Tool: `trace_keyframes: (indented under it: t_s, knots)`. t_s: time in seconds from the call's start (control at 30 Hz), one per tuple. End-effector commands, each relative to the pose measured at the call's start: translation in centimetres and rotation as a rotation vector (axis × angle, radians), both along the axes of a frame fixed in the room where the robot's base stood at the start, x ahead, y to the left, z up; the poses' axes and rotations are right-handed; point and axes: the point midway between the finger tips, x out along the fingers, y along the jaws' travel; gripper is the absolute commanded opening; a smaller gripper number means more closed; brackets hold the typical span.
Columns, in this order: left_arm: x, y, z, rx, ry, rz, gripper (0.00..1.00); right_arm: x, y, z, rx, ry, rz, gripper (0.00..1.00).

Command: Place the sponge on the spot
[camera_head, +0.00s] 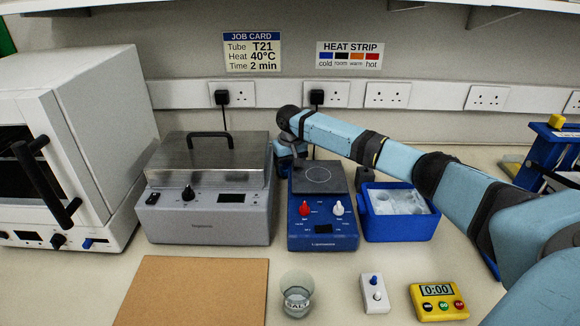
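I cannot make out a sponge for certain. A small yellow piece (557,121) shows on top of the blue rack at the right edge, too small to identify. No plainly marked spot shows on the bench; a thin circle is drawn on the dark top plate of the blue hotplate (320,178). My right arm reaches in from the right across the bench. My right gripper (290,160) points down between the metal-lidded bath and the hotplate, at their back. Its fingertips are largely hidden, and nothing is visibly held. My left gripper is out of view.
A white oven (95,110) and a lidded bath (205,218) stand left. A blue ice box (400,228) sits under my arm. A brown mat (190,292), beaker (297,295), switch box (375,293) and yellow timer (438,300) are in front. The blue rack (545,150) stands right.

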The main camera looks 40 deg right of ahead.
Motion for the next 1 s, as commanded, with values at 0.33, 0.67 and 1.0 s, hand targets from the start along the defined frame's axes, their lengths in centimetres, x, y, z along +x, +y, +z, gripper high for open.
trace_keyframes:
  t_s: [0.33,0.67,1.0]
  knots:
    - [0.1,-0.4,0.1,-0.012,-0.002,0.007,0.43,0.0,0.0,0.0,0.000,0.000,0.000,0.71]
    - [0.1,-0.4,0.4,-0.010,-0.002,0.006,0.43,0.0,0.1,5.0,0.000,-0.002,0.002,0.71]
    - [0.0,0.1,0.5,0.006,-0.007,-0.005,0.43,0.1,0.0,11.1,0.000,-0.001,0.000,0.71]
